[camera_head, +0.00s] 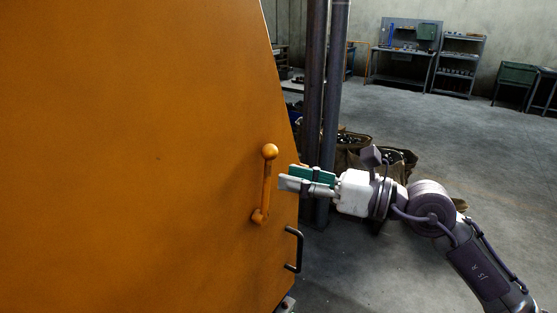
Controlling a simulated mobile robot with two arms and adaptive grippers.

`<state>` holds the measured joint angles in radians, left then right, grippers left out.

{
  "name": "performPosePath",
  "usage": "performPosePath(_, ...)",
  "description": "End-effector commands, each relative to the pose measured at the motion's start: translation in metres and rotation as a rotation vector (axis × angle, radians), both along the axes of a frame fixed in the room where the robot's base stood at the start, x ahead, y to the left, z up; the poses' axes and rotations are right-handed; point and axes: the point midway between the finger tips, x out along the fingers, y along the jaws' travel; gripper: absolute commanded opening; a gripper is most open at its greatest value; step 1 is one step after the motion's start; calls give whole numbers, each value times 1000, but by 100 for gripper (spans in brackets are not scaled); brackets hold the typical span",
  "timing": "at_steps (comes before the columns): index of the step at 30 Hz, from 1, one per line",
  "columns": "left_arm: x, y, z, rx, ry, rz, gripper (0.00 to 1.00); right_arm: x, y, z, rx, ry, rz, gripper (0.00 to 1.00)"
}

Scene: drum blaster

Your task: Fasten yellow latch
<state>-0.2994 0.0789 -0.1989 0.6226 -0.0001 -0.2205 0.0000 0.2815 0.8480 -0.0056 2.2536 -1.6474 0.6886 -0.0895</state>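The yellow latch (265,185) is an orange-yellow lever with a round ball end, mounted on the big orange door panel (140,150) near its right edge. The lever stands nearly upright, ball at the top and pivot at the bottom. My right gripper (283,177) comes in from the right, its fingertips just right of the lever and seemingly apart from it. The fingers lie nearly in line with the view, so their gap is hard to see. My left gripper is not in view.
A black handle (294,250) sits on the door below the latch. Dark vertical posts (325,90) stand behind the door edge. Brown sacks (352,150) lie on the floor behind my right gripper. A workbench (403,52) and shelves (459,65) stand far back; the floor between is open.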

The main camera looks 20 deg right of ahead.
Motion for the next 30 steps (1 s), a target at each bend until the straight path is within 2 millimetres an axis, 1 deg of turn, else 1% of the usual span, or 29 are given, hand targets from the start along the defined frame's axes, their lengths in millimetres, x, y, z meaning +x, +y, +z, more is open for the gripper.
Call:
performPosePath(1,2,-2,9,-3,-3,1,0,5,7,6,3,-2,3,39)
performPosePath(3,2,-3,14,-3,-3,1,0,12,14,5,3,-1,1,39)
performPosePath(7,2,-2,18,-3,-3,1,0,20,24,2,2,0,2,39)
performPosePath(12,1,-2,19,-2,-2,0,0,23,28,0,-1,0,1,39)
performPosePath(18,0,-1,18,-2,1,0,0,23,28,0,-1,0,1,39)
performPosePath(25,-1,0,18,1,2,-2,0,23,27,0,-1,0,1,1)
performPosePath(30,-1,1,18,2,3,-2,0,23,27,0,-1,0,0,0)
